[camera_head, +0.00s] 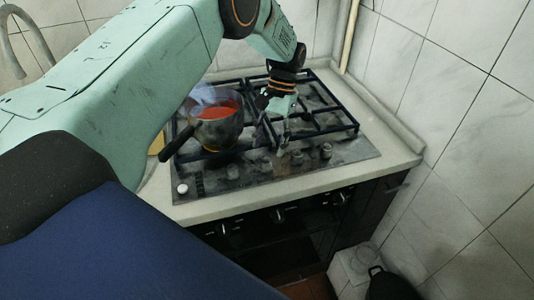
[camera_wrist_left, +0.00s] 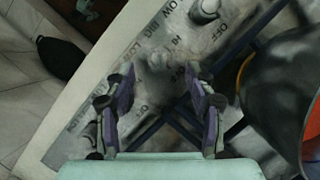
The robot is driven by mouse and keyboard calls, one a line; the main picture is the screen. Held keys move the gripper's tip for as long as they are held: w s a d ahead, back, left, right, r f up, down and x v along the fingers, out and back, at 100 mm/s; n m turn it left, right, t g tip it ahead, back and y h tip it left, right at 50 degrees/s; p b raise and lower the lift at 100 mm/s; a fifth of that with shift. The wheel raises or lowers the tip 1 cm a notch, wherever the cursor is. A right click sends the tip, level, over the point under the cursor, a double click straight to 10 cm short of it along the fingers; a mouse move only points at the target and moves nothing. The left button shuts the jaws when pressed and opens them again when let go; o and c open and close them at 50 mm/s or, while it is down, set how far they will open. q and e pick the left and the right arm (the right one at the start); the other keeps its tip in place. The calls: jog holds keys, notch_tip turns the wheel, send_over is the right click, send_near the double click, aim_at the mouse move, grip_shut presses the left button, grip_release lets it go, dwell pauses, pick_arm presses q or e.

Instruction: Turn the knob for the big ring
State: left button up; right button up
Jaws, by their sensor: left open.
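The stove top (camera_head: 345,158) has a row of knobs along its front edge. My left gripper (camera_head: 279,130) is open above the front of the stove, behind the knobs. In the left wrist view its fingers (camera_wrist_left: 160,112) stand apart with nothing clearly held. A blurred grey knob (camera_wrist_left: 156,64) lies ahead, between the finger lines; no contact shows. Printed words around it include BIG, LOW and OFF, but I cannot tell for sure which knob they belong to. Another knob (camera_wrist_left: 207,10) is at the top, and one (camera_wrist_left: 91,131) lies left of the fingers.
A pot (camera_head: 232,130) with red contents stands on the left burner, close to my gripper, its dark handle (camera_head: 177,144) pointing front left. Black grates (camera_head: 335,128) cover the burners. A tiled wall (camera_head: 430,90) bounds the right. A dark round thing (camera_head: 388,284) stands low at right.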

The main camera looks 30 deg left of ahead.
pick_arm(q)
jog(key=v, duration=0.8)
jog(key=shift+f, duration=0.1)
